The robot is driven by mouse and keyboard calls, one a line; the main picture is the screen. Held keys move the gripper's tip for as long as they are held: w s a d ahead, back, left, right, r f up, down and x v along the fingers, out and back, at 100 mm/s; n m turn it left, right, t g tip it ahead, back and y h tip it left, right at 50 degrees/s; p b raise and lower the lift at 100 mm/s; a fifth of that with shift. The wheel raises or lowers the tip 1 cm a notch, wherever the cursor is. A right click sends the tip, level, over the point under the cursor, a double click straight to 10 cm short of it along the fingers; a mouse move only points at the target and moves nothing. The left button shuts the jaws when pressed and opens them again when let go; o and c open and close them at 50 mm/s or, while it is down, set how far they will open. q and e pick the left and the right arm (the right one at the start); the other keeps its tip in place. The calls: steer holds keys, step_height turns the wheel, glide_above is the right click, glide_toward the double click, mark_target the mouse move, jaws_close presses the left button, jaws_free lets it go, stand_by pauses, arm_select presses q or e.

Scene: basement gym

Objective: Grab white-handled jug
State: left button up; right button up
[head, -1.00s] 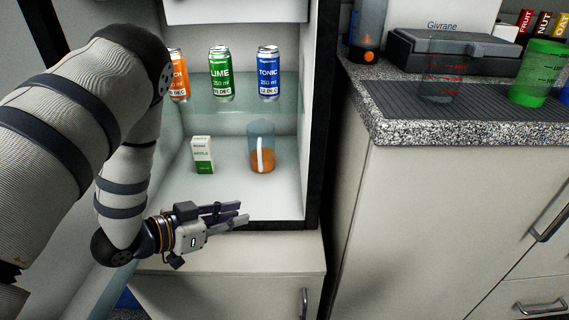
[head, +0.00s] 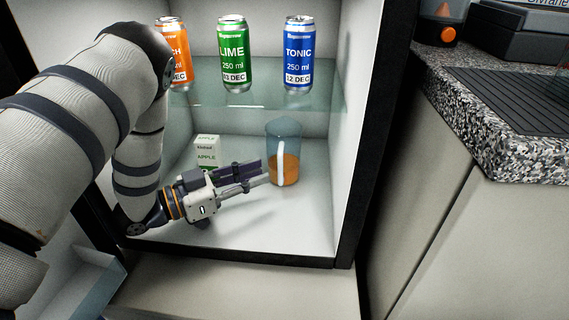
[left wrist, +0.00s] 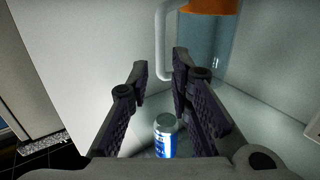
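The white-handled jug (head: 284,145) is clear bluish with orange liquid in its lower part. It stands upright on the lower fridge floor, its white handle (head: 282,167) facing me. My left gripper (head: 260,172) is inside the fridge, just left of the handle, fingers pointing right towards it. In the left wrist view the left gripper (left wrist: 159,66) is open with nothing held between its fingers. There the jug (left wrist: 207,40) and its handle (left wrist: 163,45) lie just beyond the fingertips. I cannot tell whether a fingertip touches the handle. My right gripper is out of view.
A small apple carton (head: 207,150) stands behind my left gripper. Orange, lime (head: 235,55) and tonic (head: 299,55) cans stand on the glass shelf (head: 190,98) above. The fridge's side wall (head: 357,140) is right of the jug.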

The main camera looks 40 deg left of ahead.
mark_target(281, 183)
arm_select(q)
steer(key=b+x, duration=0.1)
steer(key=x, duration=0.5)
steer(key=shift+w, duration=0.2)
steer(key=shift+r, duration=0.1)
steer(key=shift+c, duration=0.6)
jaws_close()
steer(key=shift+r, duration=0.15)
